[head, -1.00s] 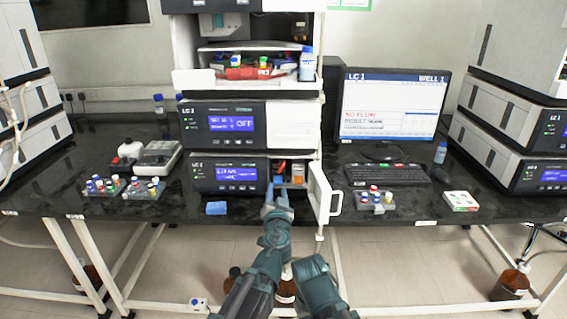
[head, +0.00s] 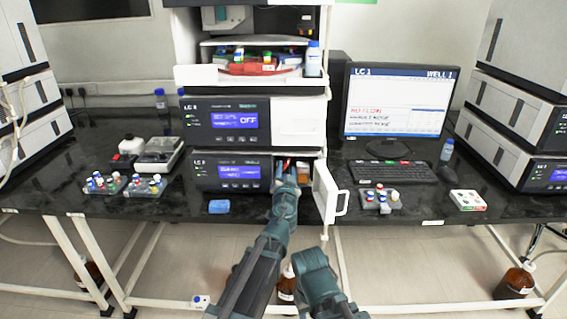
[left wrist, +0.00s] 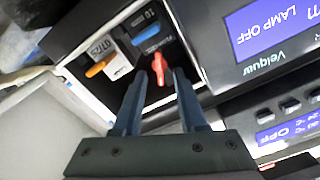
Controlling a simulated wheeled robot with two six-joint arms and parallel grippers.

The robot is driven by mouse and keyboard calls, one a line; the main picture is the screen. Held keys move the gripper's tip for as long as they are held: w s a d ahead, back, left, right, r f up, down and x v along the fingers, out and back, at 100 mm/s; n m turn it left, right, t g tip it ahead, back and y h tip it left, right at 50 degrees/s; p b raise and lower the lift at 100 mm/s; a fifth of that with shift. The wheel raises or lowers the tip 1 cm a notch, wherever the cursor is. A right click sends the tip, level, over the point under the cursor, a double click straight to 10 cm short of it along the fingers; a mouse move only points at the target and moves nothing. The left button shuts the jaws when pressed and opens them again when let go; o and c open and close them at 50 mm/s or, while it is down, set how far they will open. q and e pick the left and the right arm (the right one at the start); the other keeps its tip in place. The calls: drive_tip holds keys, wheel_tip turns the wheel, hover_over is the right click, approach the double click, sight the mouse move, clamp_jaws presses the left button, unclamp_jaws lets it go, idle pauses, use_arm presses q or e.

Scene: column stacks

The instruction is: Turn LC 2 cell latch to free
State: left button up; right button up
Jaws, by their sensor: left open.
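The latch is a small red piece (left wrist: 160,88) in the dark recess of the lower instrument module (head: 228,187) on the bench. In the left wrist view it lies at my left gripper (left wrist: 160,80), between or just beyond the two fingertips. The fingers are apart; contact with the latch cannot be told. A blue piece (left wrist: 146,34) and an orange-tipped white piece (left wrist: 97,68) sit beside it. In the head view my left gripper (head: 287,174) reaches into the module's open bay and hides most of it.
The bay's white door (head: 326,188) stands open to the right of my left gripper. Vial racks (head: 148,187) stand left, and a keyboard (head: 392,172) and small rack (head: 383,201) stand right.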

sight(286, 165)
use_arm(q)
drive_tip(key=w, duration=0.4)
clamp_jaws()
